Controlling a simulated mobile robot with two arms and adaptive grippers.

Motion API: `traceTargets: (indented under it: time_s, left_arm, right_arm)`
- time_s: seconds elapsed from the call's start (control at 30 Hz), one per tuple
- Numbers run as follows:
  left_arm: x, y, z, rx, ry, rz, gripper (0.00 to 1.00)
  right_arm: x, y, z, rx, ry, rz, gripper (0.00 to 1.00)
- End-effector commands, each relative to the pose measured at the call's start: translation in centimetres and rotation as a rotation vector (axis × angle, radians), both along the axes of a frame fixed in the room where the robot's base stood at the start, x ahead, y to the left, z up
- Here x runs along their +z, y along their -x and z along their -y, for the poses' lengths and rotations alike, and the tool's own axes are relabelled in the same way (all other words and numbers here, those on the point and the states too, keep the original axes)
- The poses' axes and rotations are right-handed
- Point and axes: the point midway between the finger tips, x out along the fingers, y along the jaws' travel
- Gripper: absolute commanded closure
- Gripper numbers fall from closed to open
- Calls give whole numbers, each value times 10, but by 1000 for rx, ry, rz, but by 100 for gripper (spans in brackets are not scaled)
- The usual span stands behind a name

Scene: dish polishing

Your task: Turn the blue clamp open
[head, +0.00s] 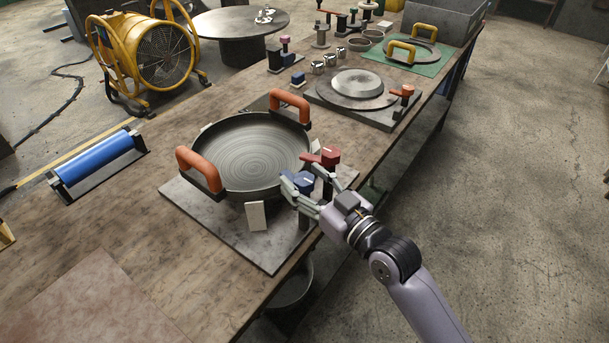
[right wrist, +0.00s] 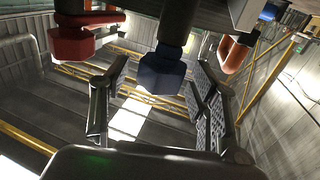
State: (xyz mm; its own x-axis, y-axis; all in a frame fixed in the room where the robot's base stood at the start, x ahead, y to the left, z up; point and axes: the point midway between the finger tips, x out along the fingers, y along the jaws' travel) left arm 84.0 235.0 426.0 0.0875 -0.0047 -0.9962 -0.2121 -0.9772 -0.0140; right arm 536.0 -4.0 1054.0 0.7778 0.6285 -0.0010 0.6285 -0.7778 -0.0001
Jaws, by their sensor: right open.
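The blue clamp (head: 300,181) stands at the near right edge of the black two-handled pan (head: 245,155). In the right wrist view the blue clamp (right wrist: 162,74) hangs in the upper middle, between the two fingers. My right gripper (head: 314,187) is open around the blue clamp, with a finger on either side; I cannot tell whether they touch it. The gripper also shows in the wrist view (right wrist: 160,98). A red clamp (head: 328,157) stands just beyond the blue one and shows at upper left in the wrist view (right wrist: 72,44). My left gripper is not in view.
The pan sits on a grey base plate (head: 270,250) with orange handles (head: 290,105) on its rim. A small pale block (head: 256,215) stands at the pan's front. A blue roller (head: 98,160) lies at left. A second plate fixture (head: 358,88) stands farther back.

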Motion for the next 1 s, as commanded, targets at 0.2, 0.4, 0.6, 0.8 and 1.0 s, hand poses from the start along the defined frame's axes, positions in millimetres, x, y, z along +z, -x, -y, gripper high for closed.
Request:
traceTargets:
  time_s: [0.2, 0.4, 0.6, 0.8, 1.0]
  left_arm:
    - [1, 1, -2, 0, -2, -2, 60]
    - [1, 0, -2, 0, -2, -1, 60]
    - [1, -1, -1, 0, -2, 1, 60]
    - [1, -3, -1, -1, -1, 4, 60]
    - [1, -4, -1, -1, -1, 5, 60]
  right_arm:
    - [0, -4, -4, 0, 0, 0, 45]
    - [0, -4, -4, 0, 0, 0, 47]
    - [0, -4, -3, 0, 0, 0, 61]
    - [0, -4, -3, 0, 0, 0, 74]
    - [0, -4, -3, 0, 0, 0, 87]
